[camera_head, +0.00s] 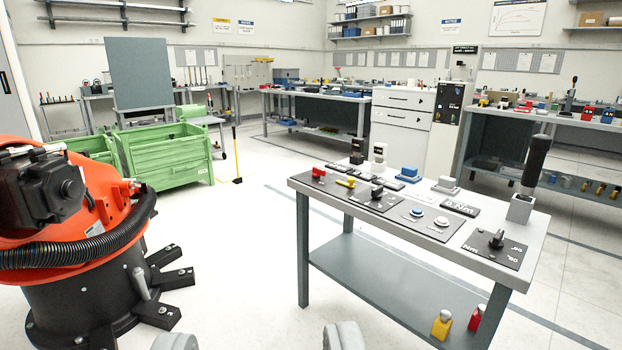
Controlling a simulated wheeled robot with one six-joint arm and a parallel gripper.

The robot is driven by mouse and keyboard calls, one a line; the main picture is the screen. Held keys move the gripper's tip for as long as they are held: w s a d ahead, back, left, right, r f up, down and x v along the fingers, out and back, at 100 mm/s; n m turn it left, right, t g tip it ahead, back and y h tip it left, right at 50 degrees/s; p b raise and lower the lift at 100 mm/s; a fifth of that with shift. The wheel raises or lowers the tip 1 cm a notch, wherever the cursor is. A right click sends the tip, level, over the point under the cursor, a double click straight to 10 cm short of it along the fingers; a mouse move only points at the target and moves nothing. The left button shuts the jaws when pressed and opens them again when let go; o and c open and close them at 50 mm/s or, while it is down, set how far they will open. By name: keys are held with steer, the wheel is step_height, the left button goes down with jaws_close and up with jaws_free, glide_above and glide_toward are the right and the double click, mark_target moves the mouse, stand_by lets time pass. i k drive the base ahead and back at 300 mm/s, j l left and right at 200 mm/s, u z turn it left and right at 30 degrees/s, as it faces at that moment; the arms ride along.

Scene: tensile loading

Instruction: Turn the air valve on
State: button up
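A grey workbench (393,262) stands right of centre with several control panels on its top. At its near right corner, a dark panel holds a black rotary knob (497,240) with white lettering on both sides, too small to read surely. Another black knob (377,191) sits on a panel farther left, beside a small yellow lever (346,182) and a red switch (318,172). I cannot tell for sure which of these is the air valve. My gripper (258,340) shows as two grey fingertips at the bottom edge, wide apart with nothing between them, away from the panels.
A black-handled upright lever (534,165) rises at the bench's right end. Blue and white buttons (417,212) sit mid-bench. Yellow and red bottles (442,325) stand on the lower shelf. An orange and black machine (75,230) fills the left. Green crates (165,155) stand behind; open floor lies between.

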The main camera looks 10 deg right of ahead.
mark_target(317, 172)
steer(key=i+j+z, duration=0.1)
steer(key=i+z, duration=0.15)
steer(key=i, duration=0.2)
steer(key=i+l+u, duration=0.1)
steer(key=i, duration=0.35)
steer(key=i+l, duration=0.2)
steer(key=i, duration=0.25)
steer(key=i+l+u, duration=0.15)
steer(key=i, duration=0.35)
steer(key=i+l, duration=0.3)
steer(key=i+l+u, duration=0.15)
steer(key=i, duration=0.4)
steer(key=l, duration=0.1)
